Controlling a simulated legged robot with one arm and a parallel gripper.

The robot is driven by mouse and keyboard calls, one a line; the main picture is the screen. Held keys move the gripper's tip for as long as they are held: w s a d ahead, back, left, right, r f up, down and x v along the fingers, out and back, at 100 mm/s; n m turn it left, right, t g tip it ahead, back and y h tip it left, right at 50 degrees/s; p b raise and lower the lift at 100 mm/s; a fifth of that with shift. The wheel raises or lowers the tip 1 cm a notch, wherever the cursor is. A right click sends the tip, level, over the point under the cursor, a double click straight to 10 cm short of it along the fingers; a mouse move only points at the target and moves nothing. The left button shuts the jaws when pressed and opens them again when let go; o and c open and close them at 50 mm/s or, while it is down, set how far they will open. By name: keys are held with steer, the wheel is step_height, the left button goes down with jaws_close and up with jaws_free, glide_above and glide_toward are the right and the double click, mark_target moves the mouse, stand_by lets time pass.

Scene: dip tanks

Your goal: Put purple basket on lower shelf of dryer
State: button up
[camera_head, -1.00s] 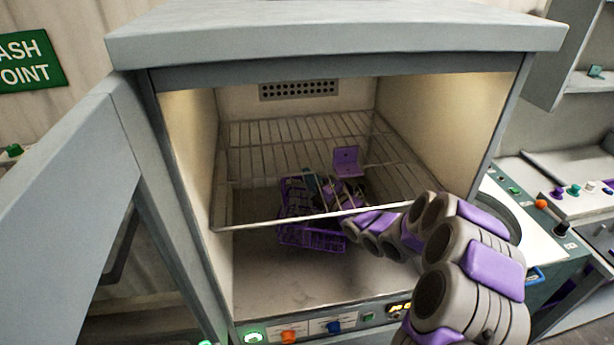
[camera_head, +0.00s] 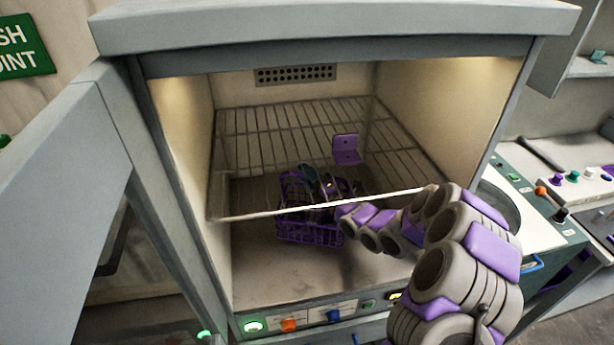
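The purple wire basket (camera_head: 310,234) is inside the open dryer (camera_head: 330,20), below the wire rack (camera_head: 270,140). It is at or just above the pale floor of the dryer (camera_head: 275,275); I cannot tell whether it touches. Its upper part shows through the rack bars, with dark items in or behind it. My arm reaches in from the lower right, under the rack's front edge. My gripper (camera_head: 325,190) is at the basket's upper right side, partly hidden by the rack and my arm. Its fingers are too small and dark to read.
The dryer door (camera_head: 60,190) stands open at the left. A purple bracket-shaped piece (camera_head: 346,148) shows at rack height. The rack's front edge crosses just above my arm. A control panel (camera_head: 310,320) runs below the opening. A counter with knobs (camera_head: 575,180) is at the right.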

steer(key=shift+o, duration=0.5)
steer(key=p+v, duration=0.1)
steer(key=v, duration=1.1)
steer(key=shift+d, duration=0.15)
steer(key=shift+f, duration=0.1)
